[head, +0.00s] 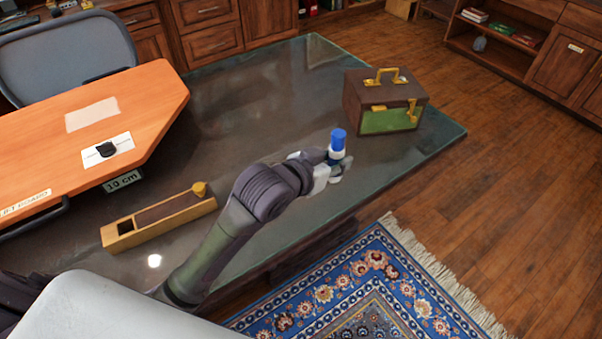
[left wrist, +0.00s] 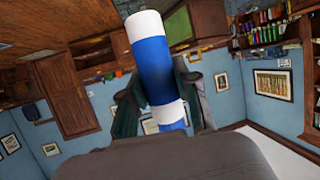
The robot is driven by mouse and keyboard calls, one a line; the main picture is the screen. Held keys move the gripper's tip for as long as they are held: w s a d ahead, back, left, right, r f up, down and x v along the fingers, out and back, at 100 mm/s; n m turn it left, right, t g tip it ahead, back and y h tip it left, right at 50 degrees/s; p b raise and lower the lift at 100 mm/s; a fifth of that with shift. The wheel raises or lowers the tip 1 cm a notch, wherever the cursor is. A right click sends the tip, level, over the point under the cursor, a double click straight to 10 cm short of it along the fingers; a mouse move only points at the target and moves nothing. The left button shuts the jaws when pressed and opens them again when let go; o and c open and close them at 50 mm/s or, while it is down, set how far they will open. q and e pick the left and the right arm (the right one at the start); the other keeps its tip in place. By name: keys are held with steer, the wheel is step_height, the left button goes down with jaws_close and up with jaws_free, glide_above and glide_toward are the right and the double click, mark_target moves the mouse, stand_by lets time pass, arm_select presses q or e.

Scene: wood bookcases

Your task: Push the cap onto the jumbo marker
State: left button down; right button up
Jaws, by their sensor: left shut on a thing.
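The jumbo marker (head: 337,154) is held upright by my left gripper (head: 328,172), above the glass-topped desk near its front edge. Its top end is a blue piece (head: 338,138), probably the cap, with a white band just under it. The lower part is largely hidden by the fingers in the head view. In the left wrist view, which looks upside down, the marker (left wrist: 155,65) shows a white end, a long blue section, a white band and a bit of blue beyond. The gripper (left wrist: 165,95) is shut around it. I cannot tell how far the cap is seated. My right gripper is not in view.
On the desk (head: 330,100) stand a brown and green case (head: 385,120) with a brass handle and a long wooden box (head: 160,222) with a yellow knob. An orange board (head: 150,95) holding a black object (head: 106,149) is at left. The desk between is clear.

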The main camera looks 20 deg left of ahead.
arm_select(q)
steer(key=w+a+f, duration=0.6)
steer(key=a, duration=0.3)
steer(key=shift+a+f, duration=0.15)
steer(key=shift+f, duration=0.1)
step_height(320, 180, down, 4)
steer(key=shift+s+f+b, duration=0.1)
steer(key=shift+b, duration=0.2)
steer(key=c, duration=0.8)
jaws_free()
steer(key=shift+f, duration=0.1)
steer(key=shift+c, duration=0.2)
